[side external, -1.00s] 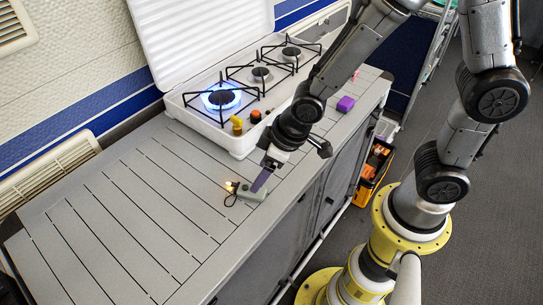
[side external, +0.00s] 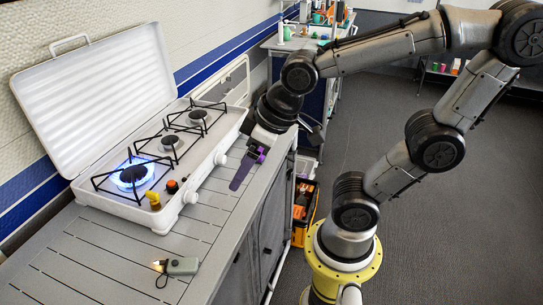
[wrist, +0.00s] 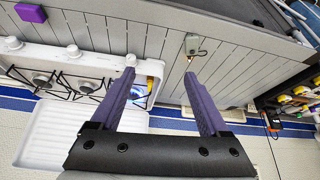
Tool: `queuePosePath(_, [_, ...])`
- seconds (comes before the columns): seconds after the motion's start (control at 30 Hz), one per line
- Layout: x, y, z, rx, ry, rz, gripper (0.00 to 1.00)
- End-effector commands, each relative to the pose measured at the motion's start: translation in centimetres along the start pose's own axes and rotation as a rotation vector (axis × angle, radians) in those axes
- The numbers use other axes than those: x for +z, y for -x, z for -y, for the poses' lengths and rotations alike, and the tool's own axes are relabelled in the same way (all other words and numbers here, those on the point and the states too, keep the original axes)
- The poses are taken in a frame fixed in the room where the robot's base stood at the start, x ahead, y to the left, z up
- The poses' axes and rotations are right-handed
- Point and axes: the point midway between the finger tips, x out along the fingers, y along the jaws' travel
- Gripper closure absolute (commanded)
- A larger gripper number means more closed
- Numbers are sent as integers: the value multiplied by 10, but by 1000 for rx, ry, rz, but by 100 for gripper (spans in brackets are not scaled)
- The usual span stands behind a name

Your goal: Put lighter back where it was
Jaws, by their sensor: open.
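The lighter (side external: 182,265), a small grey-green box with a lit tip and a dark loop, lies on the slatted grey counter (side external: 85,262) in front of the stove's left end. It also shows in the wrist view (wrist: 192,44), beyond the right fingertip and apart from it. My gripper (side external: 238,180) is above the counter near its front edge, well to the right of the lighter in the side view. In the wrist view its two purple fingers (wrist: 158,75) are spread wide with nothing held between them.
The white three-burner stove (side external: 150,207) has its lid up and a blue flame on the left burner (side external: 132,176). A purple block (wrist: 25,12) shows in the wrist view. An orange-black toolbox (side external: 303,213) is below the counter.

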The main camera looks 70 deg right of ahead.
Motion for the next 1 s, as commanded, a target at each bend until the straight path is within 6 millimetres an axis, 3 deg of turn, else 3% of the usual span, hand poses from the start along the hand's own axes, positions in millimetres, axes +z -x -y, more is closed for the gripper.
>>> queuePosePath(0.1, [21,29,-14,34,-65,-25,21])
queuePosePath(0.23, [36,42,-19,51,-99,-30,21])
queuePosePath(1.0, [40,45,-20,55,-106,-28,21])
